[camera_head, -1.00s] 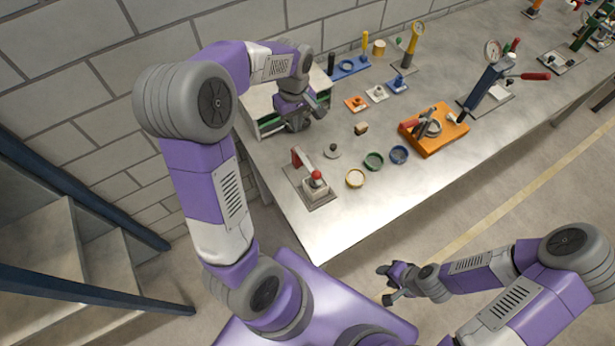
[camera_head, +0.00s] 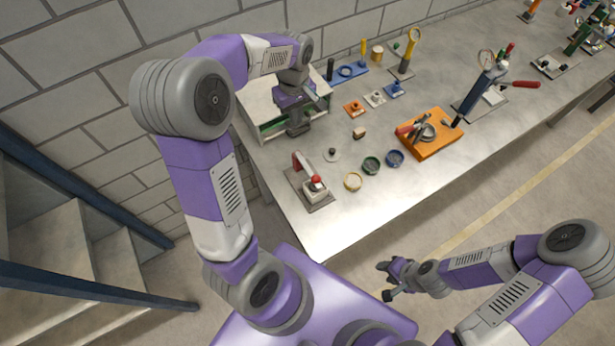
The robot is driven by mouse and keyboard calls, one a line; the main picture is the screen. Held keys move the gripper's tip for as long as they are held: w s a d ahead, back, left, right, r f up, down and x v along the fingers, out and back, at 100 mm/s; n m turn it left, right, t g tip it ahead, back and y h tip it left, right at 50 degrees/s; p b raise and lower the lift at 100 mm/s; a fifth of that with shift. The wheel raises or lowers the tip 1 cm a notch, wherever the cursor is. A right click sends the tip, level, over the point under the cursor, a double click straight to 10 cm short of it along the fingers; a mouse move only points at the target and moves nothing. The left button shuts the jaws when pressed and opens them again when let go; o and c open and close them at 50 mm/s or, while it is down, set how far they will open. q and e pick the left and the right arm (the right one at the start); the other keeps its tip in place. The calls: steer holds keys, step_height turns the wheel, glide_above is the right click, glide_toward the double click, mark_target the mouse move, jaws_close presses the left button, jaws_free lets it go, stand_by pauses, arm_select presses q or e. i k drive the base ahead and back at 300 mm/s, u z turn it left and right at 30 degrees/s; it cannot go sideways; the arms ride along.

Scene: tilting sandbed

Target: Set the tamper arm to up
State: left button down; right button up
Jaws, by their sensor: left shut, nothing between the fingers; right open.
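Which fixture carries the tamper arm is not certain from this view. A small fixture at the table's near left corner has a grey plate, a red upright bar and a red ball knob (camera_head: 315,181) over a pale block. A blue lever press (camera_head: 482,90) with a round gauge and a red handle stands farther right, its handle pointing right. My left gripper (camera_head: 320,101) is shut and empty, above the table by the white-and-green box, behind and apart from the red-knob fixture. My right gripper (camera_head: 384,281) is open and empty, off the table's front edge.
An orange block (camera_head: 432,148) holds a metal cup with a handle. A white-and-green box (camera_head: 270,131) stands at the back left. The front strip of the table (camera_head: 365,215) is clear.

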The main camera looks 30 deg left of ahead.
mark_target(314, 186)
steer(key=k, duration=1)
